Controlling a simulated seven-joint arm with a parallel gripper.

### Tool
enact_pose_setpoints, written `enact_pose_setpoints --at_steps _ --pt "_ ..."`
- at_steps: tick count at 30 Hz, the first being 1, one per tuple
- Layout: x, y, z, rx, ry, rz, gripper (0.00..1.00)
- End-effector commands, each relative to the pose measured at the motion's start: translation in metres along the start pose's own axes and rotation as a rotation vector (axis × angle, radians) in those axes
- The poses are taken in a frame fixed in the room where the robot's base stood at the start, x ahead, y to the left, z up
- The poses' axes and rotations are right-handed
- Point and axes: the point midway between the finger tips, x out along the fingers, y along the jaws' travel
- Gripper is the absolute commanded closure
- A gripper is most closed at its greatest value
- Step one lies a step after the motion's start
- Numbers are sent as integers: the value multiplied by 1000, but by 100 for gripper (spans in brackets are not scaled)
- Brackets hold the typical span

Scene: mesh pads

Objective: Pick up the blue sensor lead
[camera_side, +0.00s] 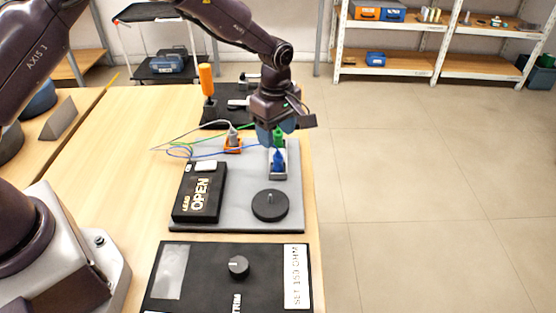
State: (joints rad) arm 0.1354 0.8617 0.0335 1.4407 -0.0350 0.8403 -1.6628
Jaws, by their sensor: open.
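The blue sensor lead (278,160) stands upright at the near end of a light grey holder (279,175) on the right of a grey board. A thin blue cable runs left from that area toward a black box. A green lead (278,138) stands just behind the blue one in the same holder. My gripper (277,133) points down over the far end of the holder, close to the green lead and behind the blue lead. It is open. Its fingers are partly hidden, and I cannot tell whether they touch the green lead.
The grey board (240,212) also carries a black box (200,192) reading "LEAD OPEN", a black round disc (270,205) and an orange holder (233,146) with a grey lead. A black panel (205,270) with a knob lies in front. An orange-handled tool (206,80) stands behind.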

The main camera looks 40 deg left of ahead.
Motion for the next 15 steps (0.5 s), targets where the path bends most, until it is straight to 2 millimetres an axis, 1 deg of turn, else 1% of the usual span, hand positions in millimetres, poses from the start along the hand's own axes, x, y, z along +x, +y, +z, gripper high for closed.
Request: enact_pose_setpoints --at_steps 1,3,8,10,15 --pt "9 0 0 0 0 -3 44" --pt "16 0 0 0 1 -1 44" --pt "26 0 0 1 1 -1 44" --pt "34 1 1 1 0 -1 44" --pt "60 2 3 1 1 -2 44"
